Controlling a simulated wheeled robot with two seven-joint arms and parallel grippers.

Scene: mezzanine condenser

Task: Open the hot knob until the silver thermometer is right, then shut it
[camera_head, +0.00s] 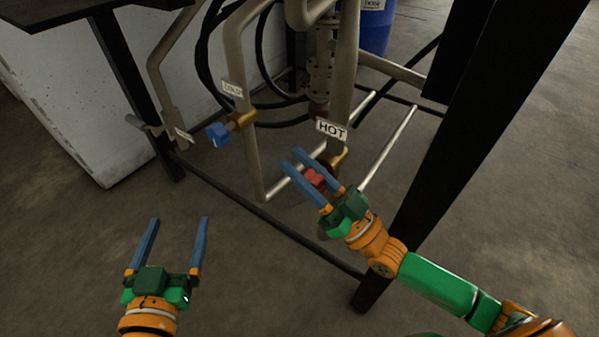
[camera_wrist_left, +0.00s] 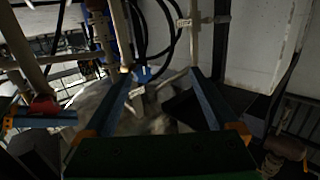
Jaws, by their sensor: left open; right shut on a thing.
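The red hot knob (camera_head: 315,178) sits on a brass valve below the HOT label (camera_head: 331,130) on a grey pipe. My right gripper (camera_head: 291,158) has its blue fingers on either side of the red knob and is shut on it. The knob also shows at the left of the left wrist view (camera_wrist_left: 42,105), beside the right gripper's blue finger. My left gripper (camera_head: 179,218) is open and empty over the floor at lower left. I cannot make out the silver thermometer in either view.
A blue knob (camera_head: 218,134) on a brass valve stands left of the hot one, under a COLD label (camera_head: 232,89). Black frame posts (camera_head: 440,130) and a low black rail (camera_head: 280,225) surround the pipes. A blue drum (camera_head: 375,28) stands behind. Floor at lower left is clear.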

